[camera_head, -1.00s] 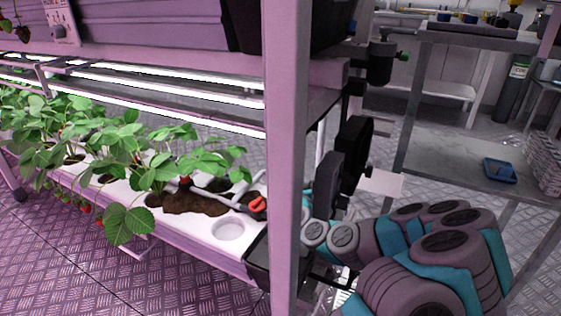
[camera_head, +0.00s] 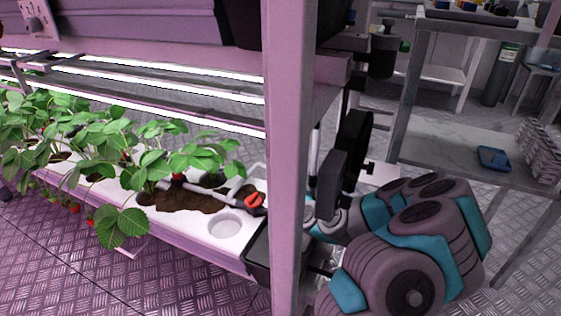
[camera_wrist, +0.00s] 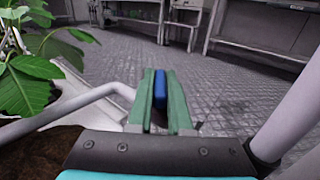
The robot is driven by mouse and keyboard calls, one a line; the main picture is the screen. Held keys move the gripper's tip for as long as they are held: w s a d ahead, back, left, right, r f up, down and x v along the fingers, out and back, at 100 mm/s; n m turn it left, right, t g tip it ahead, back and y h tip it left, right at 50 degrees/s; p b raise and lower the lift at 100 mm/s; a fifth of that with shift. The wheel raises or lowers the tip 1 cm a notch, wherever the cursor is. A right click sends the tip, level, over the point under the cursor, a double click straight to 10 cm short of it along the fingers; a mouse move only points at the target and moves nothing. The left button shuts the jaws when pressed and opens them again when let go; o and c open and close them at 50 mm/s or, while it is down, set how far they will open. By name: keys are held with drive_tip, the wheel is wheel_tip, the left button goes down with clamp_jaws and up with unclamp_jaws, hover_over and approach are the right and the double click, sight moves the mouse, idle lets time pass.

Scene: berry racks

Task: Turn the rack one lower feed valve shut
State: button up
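A red valve handle (camera_head: 253,201) sits on the end of a grey feed pipe (camera_head: 215,191) in the lower white trough, just left of the rack's post. In the head view my gripper is hidden behind the post. In the wrist view my gripper (camera_wrist: 160,78) has two green fingers close together. A narrow upright blue piece (camera_wrist: 161,84) shows between them; I cannot tell whether it is gripped or what it belongs to. A pale pipe (camera_wrist: 85,100) passes left of the fingers. The red handle does not show in the wrist view.
The pink rack post (camera_head: 287,150) stands between the valve and my arm. Strawberry plants (camera_head: 150,160) fill the trough to the left. A dark box (camera_head: 258,255) is at the trough's end. A metal shelf (camera_head: 445,158) with a blue tray (camera_head: 493,158) stands at right.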

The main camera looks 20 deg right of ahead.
clamp_jaws()
drive_tip(key=shift+a+r+m+h, duration=0.1)
drive_tip(key=shift+m+h, duration=0.7)
drive_tip(key=shift+h, duration=0.4)
drive_tip(key=o, duration=0.6)
unclamp_jaws()
